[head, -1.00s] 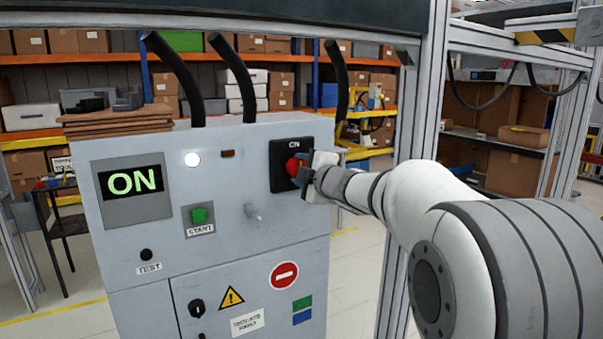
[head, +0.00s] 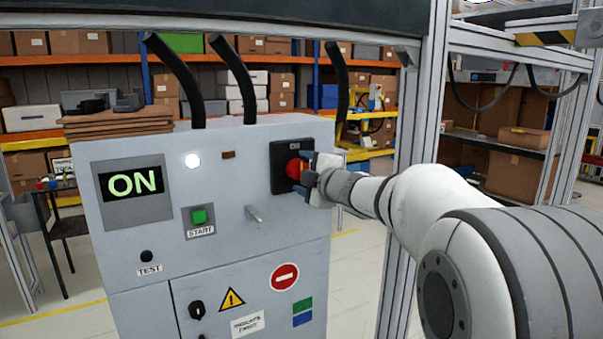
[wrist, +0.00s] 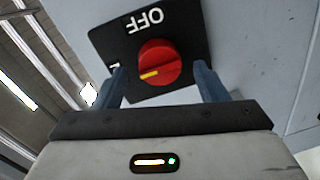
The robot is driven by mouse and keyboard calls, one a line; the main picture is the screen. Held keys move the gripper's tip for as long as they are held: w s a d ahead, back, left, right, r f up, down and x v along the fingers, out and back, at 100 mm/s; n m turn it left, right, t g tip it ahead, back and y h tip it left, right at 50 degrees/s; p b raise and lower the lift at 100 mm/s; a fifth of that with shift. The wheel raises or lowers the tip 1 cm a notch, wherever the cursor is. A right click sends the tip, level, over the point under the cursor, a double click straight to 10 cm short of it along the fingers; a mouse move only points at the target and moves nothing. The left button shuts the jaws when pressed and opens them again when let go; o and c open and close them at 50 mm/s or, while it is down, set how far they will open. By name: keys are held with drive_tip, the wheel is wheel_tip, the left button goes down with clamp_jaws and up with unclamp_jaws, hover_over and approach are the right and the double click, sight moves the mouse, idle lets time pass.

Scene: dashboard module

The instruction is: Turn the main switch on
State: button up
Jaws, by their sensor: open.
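The main switch is a red round knob (head: 294,168) on a black plate (head: 279,182), at the upper right of the grey cabinet front. In the wrist view the knob (wrist: 160,55) carries a yellow mark pointing left, towards a small white marking partly hidden by a finger. An upside-down OFF label shows on the plate (wrist: 190,30). My gripper (head: 308,174) is open at the knob. In the wrist view its two blue fingers (wrist: 161,82) stand apart, left and right of the knob, with gaps showing. The cabinet display (head: 133,184) reads ON.
A white lamp (head: 192,160) is lit beside the display. A green START button (head: 199,216), a protruding metal lever (head: 256,214) and a black TEST button (head: 146,256) are on the same face. A metal frame post (head: 410,150) stands right of the cabinet, behind my arm.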

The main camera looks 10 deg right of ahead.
drive_tip(key=v, duration=0.6)
drive_tip(key=shift+s, duration=0.25)
drive_tip(key=s+d+f+m+g+h+p, duration=0.45)
drive_tip(key=s+f+m+g+h, duration=0.45)
drive_tip(key=s+m, duration=0.45)
drive_tip(key=s+a+f+m+g+y+p, duration=0.1)
drive_tip(key=s+a+f+m+g, duration=0.1)
drive_tip(key=s, duration=0.6)
drive_tip(key=s+a+f+m+g+y+p, duration=0.2)
drive_tip(key=s+a+f+m, duration=0.1)
drive_tip(key=s+f, duration=0.4)
drive_tip(key=shift+s+a+g+y, duration=0.3)
drive_tip(key=shift+s+a+g, duration=0.1)
drive_tip(key=shift+s+a, duration=0.35)
drive_tip(key=shift+w, duration=0.1)
